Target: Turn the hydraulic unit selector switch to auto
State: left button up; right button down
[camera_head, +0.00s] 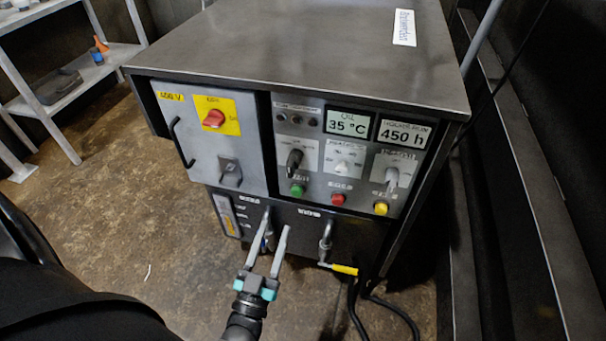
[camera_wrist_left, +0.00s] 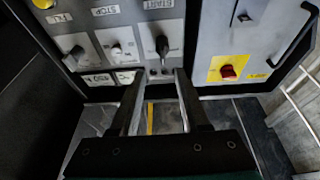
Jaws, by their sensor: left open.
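The hydraulic unit (camera_head: 330,230) is a grey cabinet with a dark top. Its right panel has a row of three rotary controls: a black-handled switch (camera_head: 294,160), a white knob (camera_head: 342,168) and a grey-handled switch (camera_head: 391,178). Their small labels are too blurred to read for certain, so I cannot tell which position each is in. My left gripper (camera_head: 277,222) is open and empty, in front of the cabinet and below the black-handled switch. In the left wrist view the fingers (camera_wrist_left: 159,74) point toward the black switch (camera_wrist_left: 162,45), apart from it. My right gripper is out of view.
Below the controls are green (camera_head: 297,190), red (camera_head: 338,199) and yellow (camera_head: 381,208) buttons. A red main switch (camera_head: 214,118) is on the left door. A yellow-sleeved hose (camera_head: 344,269) and black cables hang low at the front. Shelves (camera_head: 78,80) stand at the left.

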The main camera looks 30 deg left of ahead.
aim_at(289, 171)
pick_arm(q)
jog(key=shift+t+y, duration=0.3)
jog(key=shift+y, duration=0.1)
jog(key=x, duration=0.4)
jog(key=b+x, duration=0.1)
jog(key=x, duration=0.4)
jog(key=r+b+x, duration=0.1)
jog(key=x, duration=0.4)
jog(key=shift+r, duration=0.1)
jog(key=shift+w+a+r, duration=0.1)
jog(key=shift+w+r, duration=0.1)
jog(key=shift+w, duration=0.25)
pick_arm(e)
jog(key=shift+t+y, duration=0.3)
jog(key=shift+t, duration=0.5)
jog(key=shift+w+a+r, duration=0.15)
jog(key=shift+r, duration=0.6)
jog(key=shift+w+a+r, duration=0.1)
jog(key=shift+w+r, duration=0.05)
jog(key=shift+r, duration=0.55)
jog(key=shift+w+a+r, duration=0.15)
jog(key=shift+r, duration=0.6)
pick_arm(q)
jog(key=shift+c, duration=0.3)
grip_shut()
jog(key=shift+f, duration=0.1)
